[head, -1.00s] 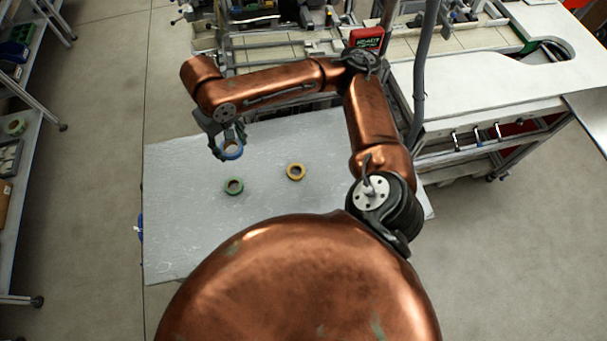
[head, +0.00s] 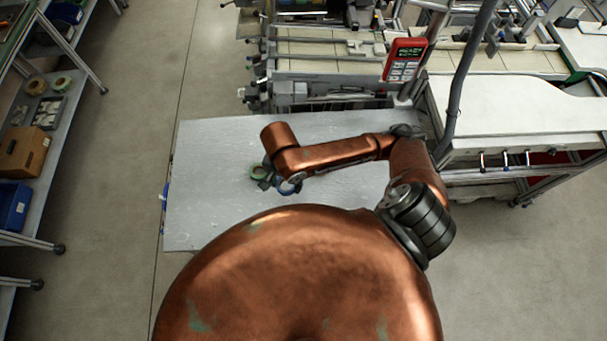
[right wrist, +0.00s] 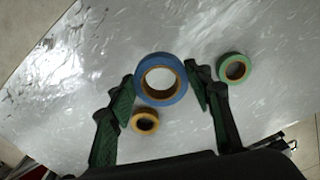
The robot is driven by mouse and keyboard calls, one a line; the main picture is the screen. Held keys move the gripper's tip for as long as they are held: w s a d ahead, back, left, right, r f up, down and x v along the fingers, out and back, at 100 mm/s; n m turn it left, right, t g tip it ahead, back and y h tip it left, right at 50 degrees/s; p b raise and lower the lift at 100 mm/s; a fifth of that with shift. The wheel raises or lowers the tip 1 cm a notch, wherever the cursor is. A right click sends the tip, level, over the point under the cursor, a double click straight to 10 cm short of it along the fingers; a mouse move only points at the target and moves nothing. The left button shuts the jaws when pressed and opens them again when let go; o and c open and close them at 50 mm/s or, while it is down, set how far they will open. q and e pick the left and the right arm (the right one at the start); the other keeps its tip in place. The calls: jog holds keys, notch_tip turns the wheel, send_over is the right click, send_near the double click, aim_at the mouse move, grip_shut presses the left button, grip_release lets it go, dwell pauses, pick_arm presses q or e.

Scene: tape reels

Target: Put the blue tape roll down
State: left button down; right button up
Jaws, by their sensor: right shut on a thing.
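The blue tape roll (right wrist: 160,98) is held between the two fingers of my right gripper (right wrist: 163,84) in the right wrist view. My left gripper is not in view.
A green tape roll (right wrist: 222,60) lies on the table to the right of the held roll in the wrist view. A yellow roll (right wrist: 145,133) lies close below it, hidden in the head view. The table's left part is clear. A shelf (head: 60,150) stands left.

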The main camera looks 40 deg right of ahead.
jog(key=w+d+f, duration=0.1)
jog(key=d+f, duration=0.1)
jog(key=w+d+f+b, duration=0.1)
jog(key=d+f, duration=0.2)
jog(key=w+d+f, duration=0.1)
jog(key=d+f, duration=0.1)
jog(key=d, duration=0.1)
jog(key=shift+d+f, duration=0.15)
jog(key=f, duration=0.2)
jog(key=f+b, duration=0.1)
jog(key=shift+d+f, duration=0.25)
jog(key=shift+f, duration=0.1)
jog(key=shift+r, duration=0.1)
jog(key=o, duration=1.1)
